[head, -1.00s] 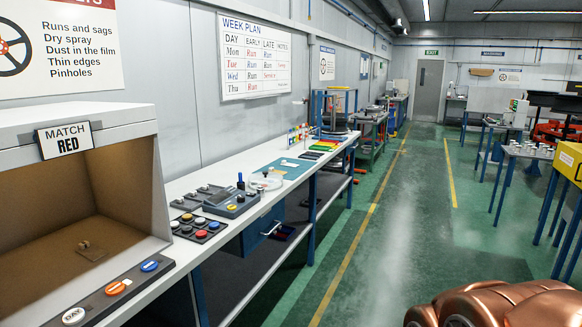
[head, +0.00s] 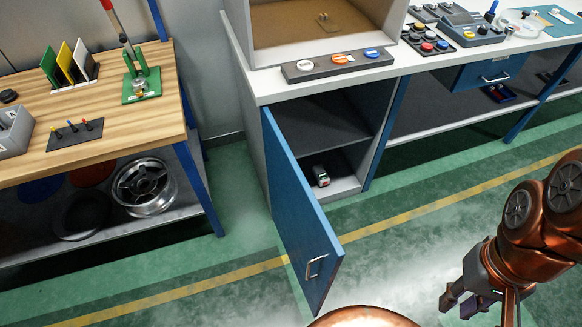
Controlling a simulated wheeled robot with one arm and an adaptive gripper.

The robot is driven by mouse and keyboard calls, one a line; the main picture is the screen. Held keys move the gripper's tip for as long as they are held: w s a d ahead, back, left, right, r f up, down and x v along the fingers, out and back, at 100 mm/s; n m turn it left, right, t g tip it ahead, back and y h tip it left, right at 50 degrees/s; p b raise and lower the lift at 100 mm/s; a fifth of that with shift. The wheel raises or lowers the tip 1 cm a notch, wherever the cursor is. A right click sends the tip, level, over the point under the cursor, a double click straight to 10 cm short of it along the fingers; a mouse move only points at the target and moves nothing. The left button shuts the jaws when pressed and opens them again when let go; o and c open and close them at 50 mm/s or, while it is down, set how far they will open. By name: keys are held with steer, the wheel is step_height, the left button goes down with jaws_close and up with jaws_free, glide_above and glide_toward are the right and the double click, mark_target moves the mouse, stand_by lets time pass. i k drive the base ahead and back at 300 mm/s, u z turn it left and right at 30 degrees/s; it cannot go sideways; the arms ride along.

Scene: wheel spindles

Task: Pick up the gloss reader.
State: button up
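A small boxy device (head: 321,175), pale with dark, green and red parts, lies on the floor of the open cabinet under the bench in the head view. It may be the gloss reader, but it is too small to tell for sure. My gripper (head: 461,303) is at the lower right, pointing down over the green floor. Its dark fingers look apart with nothing clearly between them. It is well to the right of the cabinet and apart from the device.
The blue cabinet door (head: 297,215) stands open towards me, left of the opening. A wooden bench (head: 110,120) is at the left, with a wheel (head: 143,187) on its lower shelf. The white bench carries a light booth and a button panel (head: 338,66). Floor right of the door is clear.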

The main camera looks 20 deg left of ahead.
mark_target(320, 176)
steer(key=u, duration=0.75)
steer(key=k, duration=0.5)
steer(key=z, duration=1.25)
steer(key=i, duration=3.25)
steer(key=u, duration=4.25)
